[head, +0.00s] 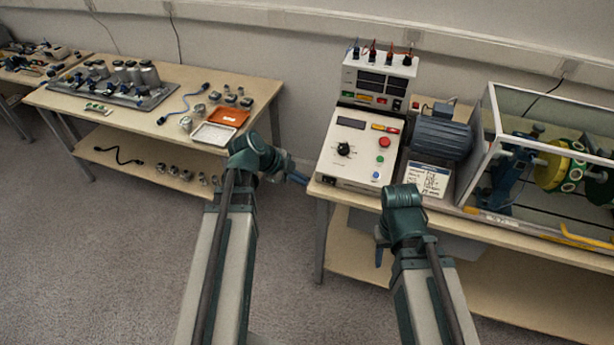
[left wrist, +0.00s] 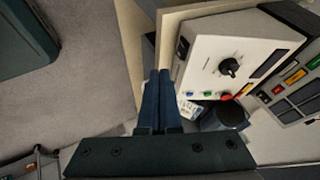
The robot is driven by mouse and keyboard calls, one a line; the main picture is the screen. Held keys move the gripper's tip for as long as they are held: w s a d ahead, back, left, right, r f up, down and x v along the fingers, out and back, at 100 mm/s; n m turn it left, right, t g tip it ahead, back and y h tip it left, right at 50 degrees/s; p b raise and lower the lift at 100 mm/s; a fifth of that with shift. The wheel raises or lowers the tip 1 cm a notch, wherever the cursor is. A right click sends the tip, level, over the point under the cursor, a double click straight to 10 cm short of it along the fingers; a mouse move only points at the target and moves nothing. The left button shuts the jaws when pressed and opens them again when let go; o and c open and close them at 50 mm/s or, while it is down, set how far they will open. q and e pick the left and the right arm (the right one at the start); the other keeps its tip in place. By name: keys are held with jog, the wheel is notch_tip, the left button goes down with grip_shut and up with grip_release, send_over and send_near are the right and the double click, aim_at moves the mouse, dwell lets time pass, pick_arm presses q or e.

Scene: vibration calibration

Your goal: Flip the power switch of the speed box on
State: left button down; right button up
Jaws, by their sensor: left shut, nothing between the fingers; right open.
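The speed box (head: 352,155) is a white panel box with a black knob, a small display and coloured buttons, at the left end of the right table. A black switch (head: 328,181) sits low on its front side near the left corner; it also shows in the left wrist view (left wrist: 182,47). I cannot tell its position. My left gripper (head: 302,181) is shut and empty, its blue fingertips just left of that corner, apart from the switch. The fingers also show in the left wrist view (left wrist: 159,75). My right gripper (head: 379,256) is open, mostly hidden by its own arm, in front of the table.
A second meter unit (head: 378,82) stands behind the box. A motor (head: 440,135), a label card (head: 428,180) and a framed rig (head: 550,165) stand to the right. Another table (head: 150,115) holds parts and trays at the left. Open floor lies between the tables.

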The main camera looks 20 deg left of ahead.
aim_at(329, 181)
pick_arm(q)
jog(key=shift+a+r, duration=0.1)
jog(key=shift+m, duration=0.3)
jog(key=b+x, duration=0.6)
jog(key=x, duration=0.1)
jog(key=s+d+b+x, duration=0.1)
jog(key=b+x, duration=0.2)
jog(key=x, duration=0.1)
jog(key=shift+d, duration=0.15)
jog(key=shift+w+d+r+p, duration=0.1)
jog(key=shift+w+r+p, duration=0.15)
jog(key=shift+w, duration=0.7)
jog(key=shift+w+d+r+p, duration=0.1)
jog(key=shift+w+d+p, duration=0.1)
jog(key=shift+w, duration=0.8)
